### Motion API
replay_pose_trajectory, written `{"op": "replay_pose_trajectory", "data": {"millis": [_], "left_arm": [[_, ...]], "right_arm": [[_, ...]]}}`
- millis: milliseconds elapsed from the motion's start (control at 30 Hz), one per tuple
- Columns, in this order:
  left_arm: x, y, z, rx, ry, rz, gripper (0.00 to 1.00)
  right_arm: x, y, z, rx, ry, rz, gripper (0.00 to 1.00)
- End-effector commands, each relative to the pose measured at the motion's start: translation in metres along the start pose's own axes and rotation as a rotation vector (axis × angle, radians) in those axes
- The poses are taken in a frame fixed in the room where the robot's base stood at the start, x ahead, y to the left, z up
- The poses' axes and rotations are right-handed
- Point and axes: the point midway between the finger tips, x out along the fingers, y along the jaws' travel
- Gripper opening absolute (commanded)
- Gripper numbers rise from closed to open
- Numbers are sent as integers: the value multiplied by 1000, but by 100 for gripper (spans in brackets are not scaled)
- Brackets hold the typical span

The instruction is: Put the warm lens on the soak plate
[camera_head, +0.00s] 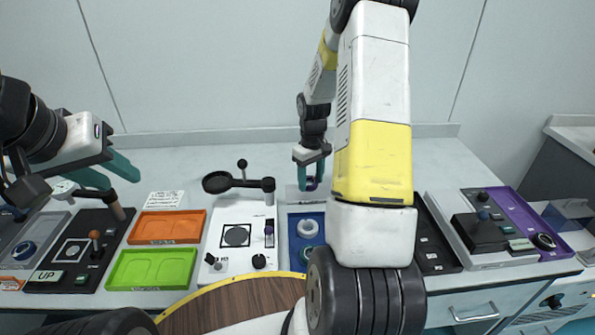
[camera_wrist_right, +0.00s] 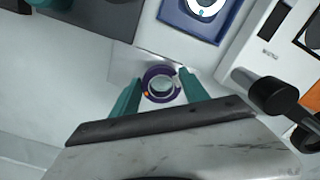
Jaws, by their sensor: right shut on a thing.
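My right gripper (camera_head: 313,183) is shut on a small lens with a purple ring (camera_wrist_right: 161,85), which shows between its teal fingers in the right wrist view (camera_wrist_right: 163,98). An orange dot marks the ring. The lens is held over a pale, shiny plate (camera_wrist_right: 148,66), at the back edge of the blue tray (camera_head: 291,217); this may be the soak plate, but I read no label. I cannot tell whether the lens touches it. My left gripper (camera_head: 120,181) is open and empty at the left, above a black panel.
The blue tray holds a white ring (camera_head: 307,228) and a teal ring (camera_head: 309,256). A white panel (camera_head: 225,213) with a black swing arm (camera_head: 243,183) stands left of it. Orange (camera_head: 167,226) and green (camera_head: 152,268) trays lie farther left. My right arm hides part of the table.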

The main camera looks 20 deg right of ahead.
Motion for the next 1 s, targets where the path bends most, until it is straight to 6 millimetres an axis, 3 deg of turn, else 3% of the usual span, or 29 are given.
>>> {"op": "replay_pose_trajectory", "data": {"millis": [233, 500, 833, 867, 933, 1000], "left_arm": [[0, 0, 0, 0, 0, 0, 36], [0, 0, 0, 0, 0, 0, 36], [0, 0, 0, 0, 0, 0, 36], [0, 0, 0, 0, 0, 0, 36], [0, 0, 0, 0, 0, 0, 36], [0, 0, 0, 0, 0, 0, 36]], "right_arm": [[2, 18, -6, 1, 1, 0, 11], [37, 18, -6, 1, 0, -1, 11], [40, 17, -6, 0, 0, 0, 11], [40, 17, -6, 0, 0, 0, 57], [39, 17, -6, 0, 1, 0, 70], [39, 17, -6, 0, 1, 0, 75]]}}
